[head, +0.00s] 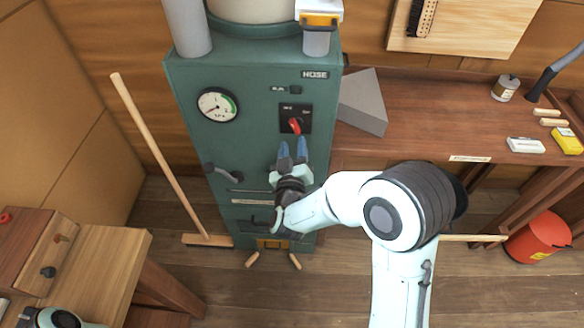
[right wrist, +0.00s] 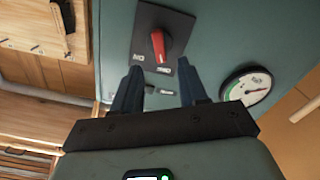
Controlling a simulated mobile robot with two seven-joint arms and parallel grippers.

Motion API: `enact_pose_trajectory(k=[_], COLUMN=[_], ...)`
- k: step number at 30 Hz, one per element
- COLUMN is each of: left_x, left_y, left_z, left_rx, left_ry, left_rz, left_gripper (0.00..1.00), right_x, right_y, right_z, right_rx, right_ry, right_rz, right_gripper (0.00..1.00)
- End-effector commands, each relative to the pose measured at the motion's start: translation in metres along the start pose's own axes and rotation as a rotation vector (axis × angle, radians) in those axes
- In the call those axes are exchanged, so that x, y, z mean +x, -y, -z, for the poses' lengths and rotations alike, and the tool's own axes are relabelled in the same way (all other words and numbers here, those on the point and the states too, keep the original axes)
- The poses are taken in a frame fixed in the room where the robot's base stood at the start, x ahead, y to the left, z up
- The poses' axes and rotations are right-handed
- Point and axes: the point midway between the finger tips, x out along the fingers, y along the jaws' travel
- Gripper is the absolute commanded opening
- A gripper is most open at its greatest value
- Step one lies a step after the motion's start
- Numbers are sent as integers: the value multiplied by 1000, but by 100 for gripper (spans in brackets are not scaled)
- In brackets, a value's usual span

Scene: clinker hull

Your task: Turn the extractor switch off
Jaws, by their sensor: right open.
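The extractor switch is a red rotary knob (head: 295,126) on a dark square plate on the front of the green cabinet (head: 240,150). It also shows in the right wrist view as a red knob (right wrist: 158,46) with small white labels beside it. I cannot tell for sure which label it points at. My right gripper (head: 292,149) is open and empty, with its blue fingertips just below the plate in the head view. In the right wrist view the knob lies beyond the gap between the fingertips (right wrist: 160,75), apart from them. My left gripper is not in view.
A round gauge (head: 217,105) sits left of the switch. A grey wedge-shaped block (head: 363,102) and a wooden bench (head: 430,125) stand to the right. A broom (head: 160,155) leans at the left. A red bucket (head: 538,238) stands on the floor at right.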

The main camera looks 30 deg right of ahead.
Motion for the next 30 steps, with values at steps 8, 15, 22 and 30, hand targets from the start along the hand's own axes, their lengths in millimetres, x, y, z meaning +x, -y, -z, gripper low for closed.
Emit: enact_pose_trajectory(k=[8,15,22,30], left_x=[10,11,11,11], left_y=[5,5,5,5], left_z=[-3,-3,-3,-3], left_rx=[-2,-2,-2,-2], left_ry=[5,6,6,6], left_rz=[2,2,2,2], left_gripper=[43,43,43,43], right_x=[-55,-70,-70,-69], right_y=[1,0,0,1], right_z=[0,0,0,-1], right_rx=[0,-1,-1,-1], right_ry=[-1,-1,-1,1], right_rz=[4,0,0,3], right_gripper=[43,43,43,43])
